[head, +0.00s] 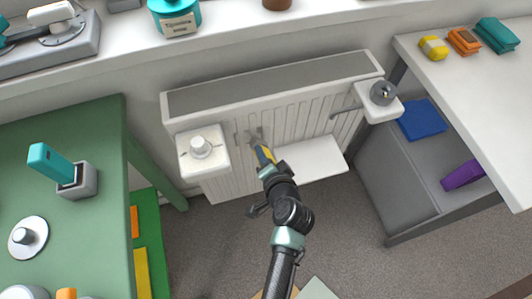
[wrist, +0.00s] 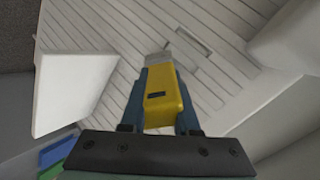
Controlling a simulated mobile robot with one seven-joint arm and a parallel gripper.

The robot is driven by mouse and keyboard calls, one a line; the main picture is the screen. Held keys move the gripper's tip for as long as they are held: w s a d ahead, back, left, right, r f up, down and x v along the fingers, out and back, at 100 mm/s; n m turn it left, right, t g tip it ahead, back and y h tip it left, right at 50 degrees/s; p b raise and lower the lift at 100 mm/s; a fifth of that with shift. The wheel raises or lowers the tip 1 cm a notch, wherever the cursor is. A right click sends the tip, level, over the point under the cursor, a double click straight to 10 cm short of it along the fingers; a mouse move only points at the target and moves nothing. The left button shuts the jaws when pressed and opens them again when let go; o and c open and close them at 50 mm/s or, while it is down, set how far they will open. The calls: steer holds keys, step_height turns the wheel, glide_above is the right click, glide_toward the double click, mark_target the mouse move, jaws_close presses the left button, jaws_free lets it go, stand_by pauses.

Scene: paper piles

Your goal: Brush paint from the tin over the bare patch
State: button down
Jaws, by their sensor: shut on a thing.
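My gripper (head: 265,160) is shut on a yellow-handled tool (wrist: 163,98), which looks like the brush. It also shows in the head view (head: 264,153). Its grey end points away from me at the white ribbed radiator (head: 290,118). Whether it touches the ribs I cannot tell. A small outlined rectangle (wrist: 193,40) shows on the ribs just past the tip in the wrist view; I cannot tell whether it is the bare patch. A teal tin (head: 176,16) with a pale label stands on the windowsill above; I cannot see any paint in it.
A green table (head: 70,125) is at left, a grey-white bench (head: 480,100) at right.

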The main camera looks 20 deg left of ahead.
steer(key=shift+w+d+b, duration=0.3)
steer(key=shift+d+b, duration=0.05)
steer(key=shift+s+a+p, duration=0.35)
steer(key=shift+a, duration=0.15)
stand_by(0.4)
steer(key=shift+r, duration=0.15)
steer(key=shift+r+p, duration=1.45)
steer(key=shift+w, duration=0.1)
